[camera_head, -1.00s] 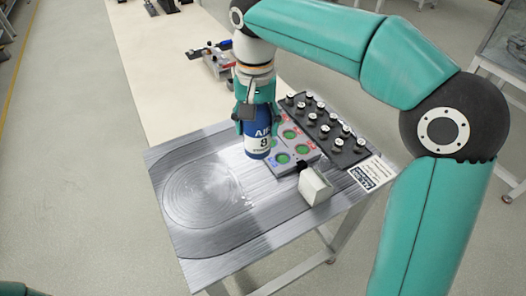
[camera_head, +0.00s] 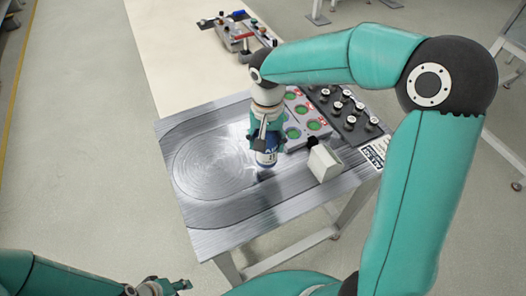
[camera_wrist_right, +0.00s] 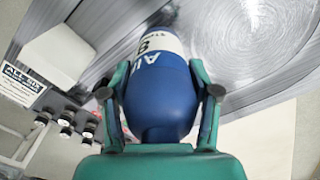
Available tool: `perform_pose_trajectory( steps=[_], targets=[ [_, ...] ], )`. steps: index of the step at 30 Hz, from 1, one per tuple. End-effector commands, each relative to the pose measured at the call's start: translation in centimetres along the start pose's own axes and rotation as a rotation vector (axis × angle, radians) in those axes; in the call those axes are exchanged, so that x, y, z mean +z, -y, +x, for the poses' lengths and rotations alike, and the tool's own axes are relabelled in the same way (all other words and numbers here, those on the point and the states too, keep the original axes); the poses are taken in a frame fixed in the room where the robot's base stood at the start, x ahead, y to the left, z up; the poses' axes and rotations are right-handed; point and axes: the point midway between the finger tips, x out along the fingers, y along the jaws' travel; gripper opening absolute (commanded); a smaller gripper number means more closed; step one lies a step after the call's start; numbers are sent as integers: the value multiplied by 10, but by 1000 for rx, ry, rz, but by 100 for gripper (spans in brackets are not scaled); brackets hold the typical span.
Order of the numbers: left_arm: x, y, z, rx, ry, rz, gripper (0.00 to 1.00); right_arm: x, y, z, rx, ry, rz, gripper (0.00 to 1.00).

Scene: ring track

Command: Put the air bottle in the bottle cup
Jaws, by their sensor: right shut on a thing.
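The air bottle, blue with a white lettered band, is held in my right gripper (camera_head: 266,138). In the head view the bottle (camera_head: 266,157) hangs roughly upright over the metal table, left of a white block-like holder (camera_head: 325,162). Whether its base touches the table I cannot tell. In the right wrist view my right gripper's (camera_wrist_right: 160,92) fingers close on both sides of the bottle (camera_wrist_right: 160,70). I cannot tell for certain whether the white holder is the bottle cup; any opening is hidden. My left gripper (camera_head: 172,287) is low at the picture's bottom edge, away from the table.
A grey panel with green round spots (camera_head: 293,133) and a black rack with several knobs (camera_head: 352,127) stand behind the white holder. The left part of the metal table (camera_head: 210,165) is clear. A long pale table (camera_head: 180,60) adjoins behind.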

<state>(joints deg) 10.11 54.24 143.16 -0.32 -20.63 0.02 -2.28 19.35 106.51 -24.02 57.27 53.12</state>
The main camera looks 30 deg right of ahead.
Motion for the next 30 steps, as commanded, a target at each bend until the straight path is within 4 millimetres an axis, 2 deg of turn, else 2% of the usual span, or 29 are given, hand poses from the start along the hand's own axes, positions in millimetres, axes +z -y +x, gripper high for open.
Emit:
perform_pose_trajectory(
  steps=[9, 20, 21, 25, 30],
  targets=[
    [0, -1, -3, 0, 0, 0, 40, 0, -1, 38, 2, 2, 0, 5],
    [0, 0, 0, 0, 0, 0, 40, 0, 0, 43, 0, 0, 0, 5],
    [0, 0, -1, 0, 0, 0, 40, 0, 0, 42, 1, 1, 0, 66],
    [0, 0, -1, 0, 0, 0, 40, 0, 0, 42, 1, 2, 0, 86],
    [0, 0, -1, 0, 0, 0, 40, 0, 0, 42, 1, 2, -1, 86]
  ],
)
